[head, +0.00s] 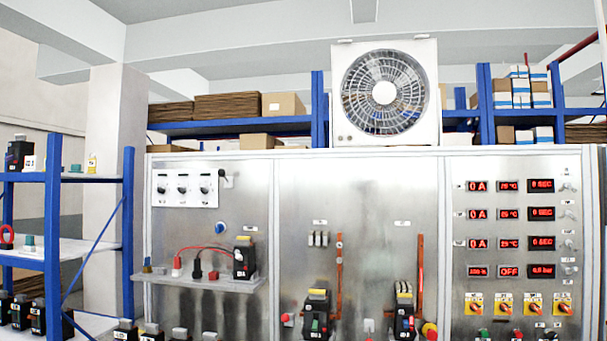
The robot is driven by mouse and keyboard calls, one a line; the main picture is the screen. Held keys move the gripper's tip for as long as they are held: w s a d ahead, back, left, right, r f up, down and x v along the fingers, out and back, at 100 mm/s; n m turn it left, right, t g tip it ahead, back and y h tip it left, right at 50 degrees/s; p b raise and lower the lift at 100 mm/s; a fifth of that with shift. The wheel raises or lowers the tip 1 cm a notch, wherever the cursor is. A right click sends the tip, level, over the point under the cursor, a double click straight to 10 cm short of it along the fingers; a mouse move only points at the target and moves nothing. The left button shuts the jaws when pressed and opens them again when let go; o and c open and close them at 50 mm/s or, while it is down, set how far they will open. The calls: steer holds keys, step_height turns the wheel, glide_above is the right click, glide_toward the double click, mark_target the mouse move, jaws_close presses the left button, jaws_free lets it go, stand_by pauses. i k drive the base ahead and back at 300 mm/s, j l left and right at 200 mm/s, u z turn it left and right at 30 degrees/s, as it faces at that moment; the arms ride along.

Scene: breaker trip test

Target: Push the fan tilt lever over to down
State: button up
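A white box fan (385,93) with a round grille stands on top of the metal test cabinet (355,200), right of the middle. A small lever with a dark knob (223,173) sticks up from the left cabinet panel, just right of a white plate with three dials (185,188). No readable label tells whether this is the fan tilt lever. My gripper is not in view.
A small shelf (205,282) with a breaker (244,258) and red and black leads juts from the left panel. Red displays (508,214) and yellow switches (503,304) fill the right panel. A blue rack (54,230) stands at the left.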

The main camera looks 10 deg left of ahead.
mark_target(222, 173)
steer(key=i+j, duration=0.35)
steer(key=j, duration=0.15)
steer(key=i+j, duration=0.35)
steer(key=j, duration=0.2)
steer(key=i+j, duration=0.35)
steer(key=j, duration=0.15)
steer(key=i+j, duration=0.35)
steer(key=j, duration=0.2)
